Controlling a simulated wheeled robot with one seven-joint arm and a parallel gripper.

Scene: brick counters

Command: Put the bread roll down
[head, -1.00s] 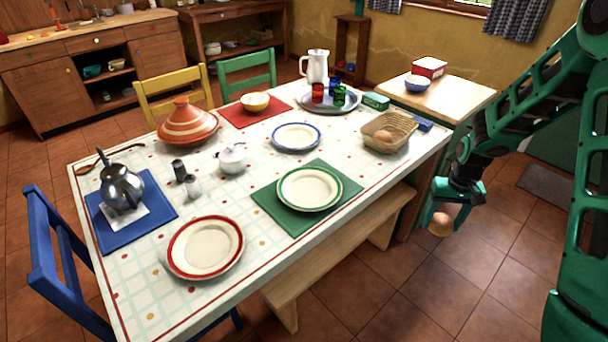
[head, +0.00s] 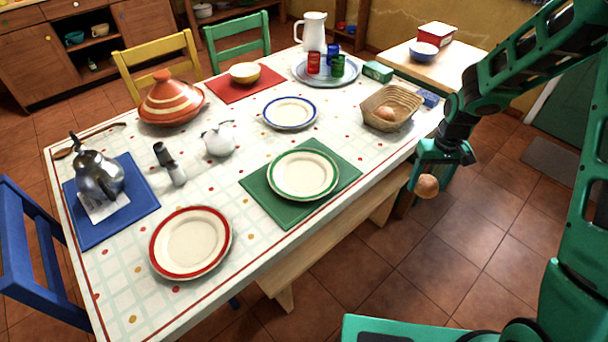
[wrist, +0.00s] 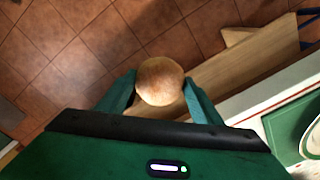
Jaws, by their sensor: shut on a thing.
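A round brown bread roll (head: 427,186) is held between the fingers of my gripper (head: 423,178), off the right edge of the dining table (head: 136,272). In the wrist view the roll (wrist: 161,81) sits between both green fingertips of my gripper (wrist: 160,90), with floor and the bench below it. My gripper is shut on the roll. A wicker basket (head: 403,97) with another roll (head: 386,113) inside stands on the table to the upper left of my gripper.
A green-rimmed plate (head: 303,174) on a green mat, a blue-rimmed plate (head: 290,113) and a red-rimmed plate (head: 190,242) lie on the table. A blue sponge-like block (head: 429,98) is beside the basket. A wooden bench (head: 300,258) runs along the table's near side.

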